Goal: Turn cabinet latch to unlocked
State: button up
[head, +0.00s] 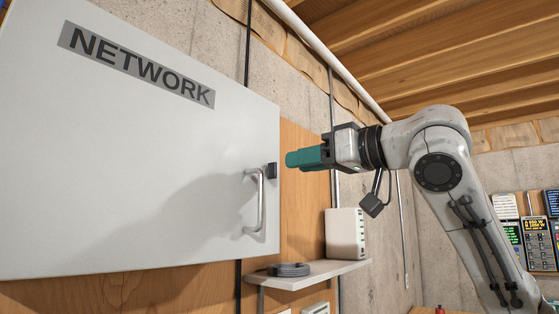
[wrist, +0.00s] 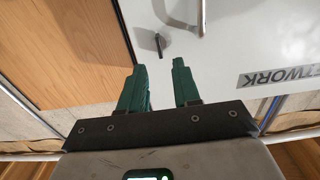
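The cabinet latch (head: 272,170) is a small dark piece near the right edge of the white cabinet door (head: 130,150) labelled NETWORK. In the wrist view the latch (wrist: 160,45) shows as a short dark bar on the door (wrist: 262,40), beyond the fingertips and roughly in line with the gap between them. My gripper (head: 289,159) has green fingers and is in front of the cabinet, to the right of the latch in the head view. In the wrist view my gripper (wrist: 159,66) is open and empty, its fingers apart. It does not appear to touch the latch.
A metal bar handle (head: 261,200) stands out from the door just below the latch; it also shows in the wrist view (wrist: 196,18).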

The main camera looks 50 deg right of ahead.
aim_at(276, 166)
jog(key=shift+w+a+p, duration=0.15)
jog(key=shift+w+p, duration=0.5)
jog(key=shift+w, duration=2.15)
grip_shut()
